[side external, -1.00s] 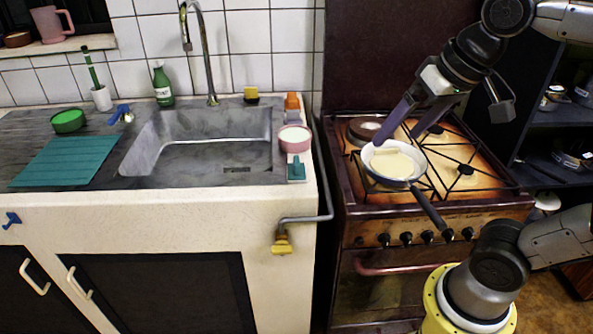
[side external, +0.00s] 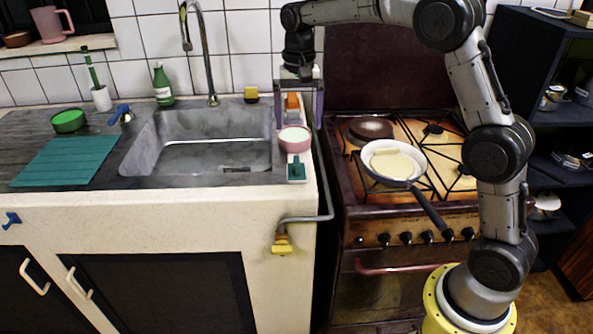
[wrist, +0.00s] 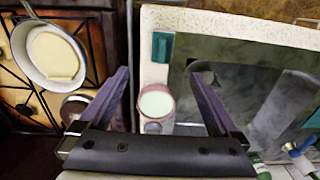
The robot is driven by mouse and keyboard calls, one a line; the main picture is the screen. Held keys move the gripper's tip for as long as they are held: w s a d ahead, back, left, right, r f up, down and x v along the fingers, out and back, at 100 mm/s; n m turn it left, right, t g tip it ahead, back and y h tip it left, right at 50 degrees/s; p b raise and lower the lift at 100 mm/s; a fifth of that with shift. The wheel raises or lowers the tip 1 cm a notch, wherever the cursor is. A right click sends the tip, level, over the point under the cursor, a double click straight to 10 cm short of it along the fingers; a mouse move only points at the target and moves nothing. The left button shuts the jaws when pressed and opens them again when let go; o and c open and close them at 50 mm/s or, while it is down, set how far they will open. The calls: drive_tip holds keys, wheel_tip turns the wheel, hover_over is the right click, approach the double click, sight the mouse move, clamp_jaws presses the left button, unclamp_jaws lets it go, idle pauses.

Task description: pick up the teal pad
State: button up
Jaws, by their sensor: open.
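A small teal pad (side external: 297,170) with a raised grip lies on the counter strip right of the sink, in front of a pink cup (side external: 294,141). It also shows in the wrist view (wrist: 162,46), beyond the cup. A larger flat ridged teal mat (side external: 66,161) lies left of the sink. My gripper (side external: 298,122) is open and empty, pointing down above the counter strip, behind the small pad. In the wrist view the open fingers (wrist: 160,78) frame the pink cup (wrist: 155,101); whether they touch anything cannot be told.
An orange bottle (side external: 292,102) stands at the back of the strip, between the fingers in the side view. The sink (side external: 205,140) is left of it. On the right, a pan (side external: 392,163) sits on the cooker, and a pipe runs down the counter's side.

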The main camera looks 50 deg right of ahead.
sight(296, 160)
wheel_tip(296, 160, down, 7)
drive_tip(key=shift+f, duration=0.1)
drive_tip(key=shift+w+a+f, duration=0.1)
drive_tip(key=shift+a+f, duration=0.05)
drive_tip(key=shift+f, duration=1.45)
drive_tip(key=shift+w+a+f, duration=0.1)
drive_tip(key=shift+f, duration=1.45)
drive_tip(key=c, duration=1.4)
drive_tip(key=shift+c, duration=0.2)
drive_tip(key=shift+r, duration=0.1)
drive_tip(key=shift+r, duration=0.5)
wheel_tip(296, 160, up, 2)
drive_tip(key=shift+r, duration=0.15)
drive_tip(key=s+a+r, duration=0.1)
drive_tip(key=s+r, duration=0.8)
drive_tip(key=s, duration=0.5)
drive_tip(key=shift+r, duration=0.25)
